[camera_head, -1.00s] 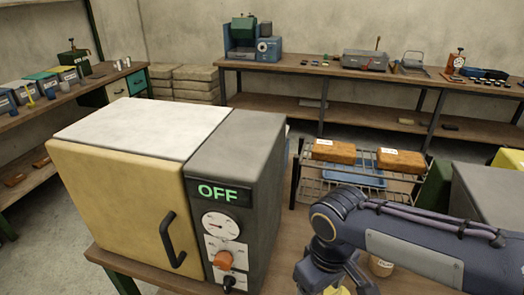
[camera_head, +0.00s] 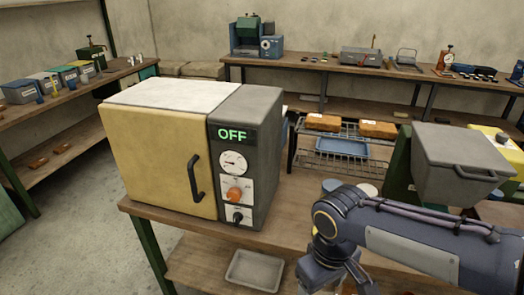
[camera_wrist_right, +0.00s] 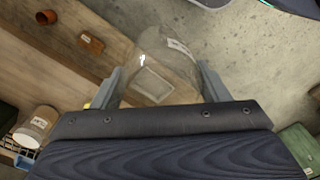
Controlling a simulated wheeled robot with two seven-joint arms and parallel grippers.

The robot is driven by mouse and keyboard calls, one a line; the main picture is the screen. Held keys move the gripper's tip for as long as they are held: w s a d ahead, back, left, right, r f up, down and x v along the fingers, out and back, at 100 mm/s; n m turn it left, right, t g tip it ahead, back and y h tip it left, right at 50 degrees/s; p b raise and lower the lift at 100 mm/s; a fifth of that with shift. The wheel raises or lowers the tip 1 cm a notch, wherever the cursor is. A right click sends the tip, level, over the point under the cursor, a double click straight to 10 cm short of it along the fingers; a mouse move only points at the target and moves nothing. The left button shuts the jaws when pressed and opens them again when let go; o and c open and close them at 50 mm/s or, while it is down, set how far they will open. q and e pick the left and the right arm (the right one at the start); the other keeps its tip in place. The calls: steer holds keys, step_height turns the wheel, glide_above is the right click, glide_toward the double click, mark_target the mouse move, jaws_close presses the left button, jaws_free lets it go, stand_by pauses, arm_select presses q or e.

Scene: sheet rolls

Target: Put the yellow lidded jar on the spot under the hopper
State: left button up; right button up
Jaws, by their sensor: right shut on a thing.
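My right gripper (camera_wrist_right: 162,85) is shut on a clear jar (camera_wrist_right: 168,58) with a pale label, between its two grey fingers in the right wrist view. The jar's lid colour cannot be told; a small bit of yellow shows beside the left finger. In the head view my right gripper (camera_head: 345,278) hangs at the bottom edge, in front of the bench, and the jar is hardly visible there. A grey hopper-like box (camera_head: 462,160) on a green stand is at the right. The spot under it is hidden by my arm. My left gripper is not in view.
A cream oven (camera_head: 160,150) reading OFF stands on the bench. A wire rack (camera_head: 330,160) with brown blocks is behind. A blue round top (camera_head: 332,186) and a white one (camera_head: 368,190) sit near my arm. Another labelled jar (camera_wrist_right: 38,125) shows in the wrist view. A tray (camera_head: 255,270) lies on the lower shelf.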

steer(key=w+f, duration=0.2)
steer(key=w, duration=0.1)
steer(key=shift+w+d+m, duration=0.1)
steer(key=shift+d+m, duration=0.1)
steer(key=shift+m, duration=0.2)
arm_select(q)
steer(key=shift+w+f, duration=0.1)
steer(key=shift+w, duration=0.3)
arm_select(e)
steer(key=w+d+f+m, duration=0.2)
steer(key=w+d+f, duration=0.2)
steer(key=f, duration=0.4)
steer(key=w+d+f+m, duration=0.3)
steer(key=w+d+f, duration=0.1)
steer(key=w+f, duration=0.2)
steer(key=shift+f, duration=0.85)
steer(key=shift+r, duration=0.15)
